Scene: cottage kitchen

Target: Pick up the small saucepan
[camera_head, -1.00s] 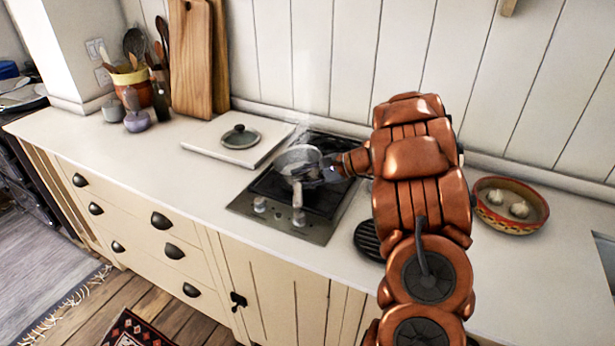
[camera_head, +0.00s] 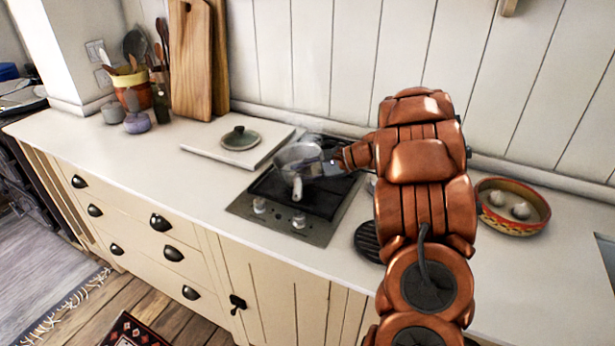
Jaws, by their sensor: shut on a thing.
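The small saucepan (camera_head: 294,156) is a grey metal pan over the dark hob (camera_head: 315,199), with its handle (camera_head: 298,188) pointing toward the front. My gripper (camera_head: 312,170) reaches in from the right and is shut on the saucepan at its near right side, by the handle. The pan appears to be a little above the hob. The fingertips are small and partly blend with the pan, so the exact grip point is hard to make out.
A lid (camera_head: 240,138) lies on a white board (camera_head: 205,146) left of the hob. A black round trivet (camera_head: 368,241) and a bowl with garlic (camera_head: 512,228) are to the right. Utensil pot (camera_head: 130,92) and cutting boards (camera_head: 191,60) stand at the back left. The left front counter is clear.

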